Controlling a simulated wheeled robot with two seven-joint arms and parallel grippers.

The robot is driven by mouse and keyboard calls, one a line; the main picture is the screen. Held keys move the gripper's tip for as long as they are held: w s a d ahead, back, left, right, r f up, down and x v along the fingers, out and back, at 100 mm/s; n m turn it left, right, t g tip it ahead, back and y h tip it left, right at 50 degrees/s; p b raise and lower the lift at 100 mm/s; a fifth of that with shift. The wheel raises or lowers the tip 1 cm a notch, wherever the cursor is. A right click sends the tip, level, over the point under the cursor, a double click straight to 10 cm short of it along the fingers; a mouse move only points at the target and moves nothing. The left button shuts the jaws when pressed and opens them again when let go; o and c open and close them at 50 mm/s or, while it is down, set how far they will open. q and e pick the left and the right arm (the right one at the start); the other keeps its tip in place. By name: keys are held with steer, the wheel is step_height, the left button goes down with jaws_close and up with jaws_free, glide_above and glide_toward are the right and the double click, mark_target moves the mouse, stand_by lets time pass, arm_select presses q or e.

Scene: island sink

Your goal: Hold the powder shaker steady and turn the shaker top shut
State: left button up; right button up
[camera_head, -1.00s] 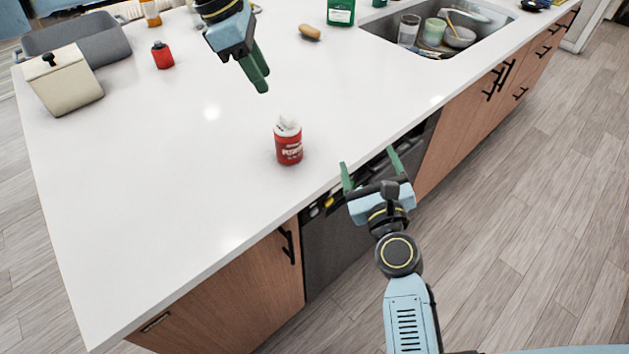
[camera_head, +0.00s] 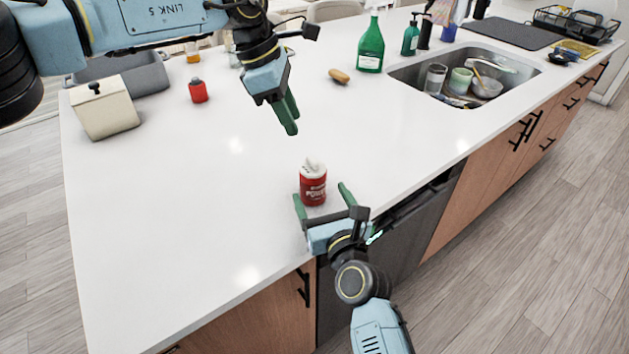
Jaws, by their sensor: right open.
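The powder shaker (camera_head: 313,187) is a small red can standing upright on the white counter near its front edge. Its white shaker top (camera_head: 312,167) is on it, with a raised flap that looks open. My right gripper (camera_head: 321,196) is open, its green fingers pointing at the can from the near side, one toward each side of it; I cannot tell whether they touch it. My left gripper (camera_head: 290,115) is above the counter, behind and left of the can, pointing down and apart from it. Its fingers overlap in this view, so its opening is unclear.
A red bottle (camera_head: 198,91), a cream canister (camera_head: 105,107) and a grey bin (camera_head: 146,78) stand at the back left. A brown object (camera_head: 339,76) and a green spray bottle (camera_head: 371,48) are near the sink (camera_head: 408,76), which holds dishes. The counter (camera_head: 170,210) left of the can is clear.

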mark_target(318, 189)
steer(key=x, duration=0.6)
steer(key=shift+w, duration=0.1)
